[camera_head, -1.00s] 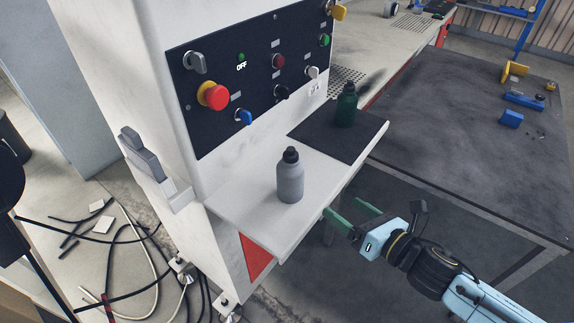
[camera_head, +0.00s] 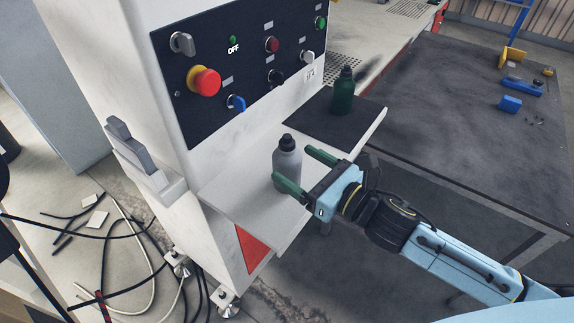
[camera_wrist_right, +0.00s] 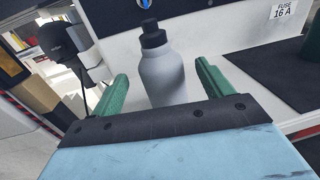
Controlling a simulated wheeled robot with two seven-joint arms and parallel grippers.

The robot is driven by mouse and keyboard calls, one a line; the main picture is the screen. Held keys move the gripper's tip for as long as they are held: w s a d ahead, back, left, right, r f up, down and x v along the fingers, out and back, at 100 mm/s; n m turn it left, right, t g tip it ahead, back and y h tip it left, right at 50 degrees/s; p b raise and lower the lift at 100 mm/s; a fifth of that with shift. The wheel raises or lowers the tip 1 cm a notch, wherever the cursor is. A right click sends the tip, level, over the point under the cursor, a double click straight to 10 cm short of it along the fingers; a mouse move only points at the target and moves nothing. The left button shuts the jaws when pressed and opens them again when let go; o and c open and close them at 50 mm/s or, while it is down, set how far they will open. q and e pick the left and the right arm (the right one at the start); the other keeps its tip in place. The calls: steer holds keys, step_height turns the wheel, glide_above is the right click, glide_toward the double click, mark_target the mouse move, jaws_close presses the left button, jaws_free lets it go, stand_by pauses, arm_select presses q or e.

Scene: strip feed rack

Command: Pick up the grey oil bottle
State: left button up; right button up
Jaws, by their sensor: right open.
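The grey oil bottle (camera_head: 287,163) with a black cap stands upright on the white shelf (camera_head: 236,205) below the control panel. My right gripper (camera_head: 298,170) is open at the bottle, with its green fingers on either side of the bottle's near part in the head view. In the right wrist view the bottle (camera_wrist_right: 164,78) stands upright between the two green fingers of the gripper (camera_wrist_right: 158,88), with a gap visible on both sides. The bottle's lower part is hidden behind the gripper body there. My left gripper is not in view.
A dark green bottle (camera_head: 343,92) stands on a black mat (camera_head: 312,128) at the shelf's far end. The panel with knobs and a red emergency button (camera_head: 205,81) rises behind the shelf. A dark table (camera_head: 455,130) lies to the right. Cables clutter the floor at left.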

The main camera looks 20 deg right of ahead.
mark_target(281, 156)
steer(key=shift+f+x, duration=0.15)
steer(key=shift+x, duration=1.25)
steer(key=shift+f+x, duration=0.2)
steer(key=shift+x, duration=1.25)
steer(key=shift+c, duration=0.5)
steer(key=shift+r, duration=0.1)
steer(key=c, duration=1.3)
